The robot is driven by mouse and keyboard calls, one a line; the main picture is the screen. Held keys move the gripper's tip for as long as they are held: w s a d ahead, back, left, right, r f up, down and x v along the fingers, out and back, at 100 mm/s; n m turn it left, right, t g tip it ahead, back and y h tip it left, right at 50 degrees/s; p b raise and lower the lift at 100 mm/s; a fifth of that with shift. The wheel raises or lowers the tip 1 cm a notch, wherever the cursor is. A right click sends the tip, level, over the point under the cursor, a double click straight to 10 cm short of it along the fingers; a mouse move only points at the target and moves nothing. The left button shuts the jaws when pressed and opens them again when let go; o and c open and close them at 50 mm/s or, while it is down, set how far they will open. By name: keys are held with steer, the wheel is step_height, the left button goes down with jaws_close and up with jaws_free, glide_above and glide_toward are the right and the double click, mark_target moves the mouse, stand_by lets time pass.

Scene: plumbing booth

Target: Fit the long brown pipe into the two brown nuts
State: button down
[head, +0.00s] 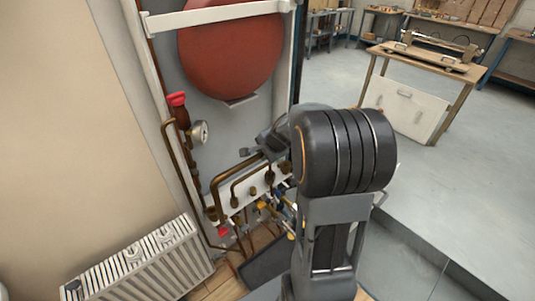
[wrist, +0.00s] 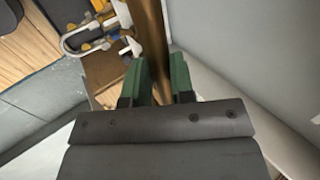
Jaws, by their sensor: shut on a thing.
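The long brown pipe (head: 236,170) is bent at its left end and runs in front of the white manifold panel. In the wrist view the pipe (wrist: 153,35) passes between the green fingers of my gripper (wrist: 166,68), which is shut on it. In the head view my gripper (head: 258,151) is at the pipe's upper right part, partly hidden by my arm. A brown nut (head: 211,213) shows below the pipe's left end. Another brown nut (head: 285,167) shows at the panel's right. I cannot tell whether either pipe end touches a nut.
A shorter bent brown pipe (head: 241,184) sits on the white panel (head: 222,187) below the long one. Coloured valves (head: 265,205) hang under it. A pressure gauge (head: 200,132), red tank (head: 230,48) and radiator (head: 150,265) are close by. Open floor lies at the right.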

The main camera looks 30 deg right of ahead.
steer(key=w+a+p, duration=0.1)
steer(key=w+p, duration=0.2)
steer(key=w, duration=0.4)
steer(key=shift+w+a, duration=0.2)
steer(key=shift+a, duration=0.05)
stand_by(0.5)
steer(key=shift+w+r+p, duration=0.1)
steer(key=shift+p, duration=0.2)
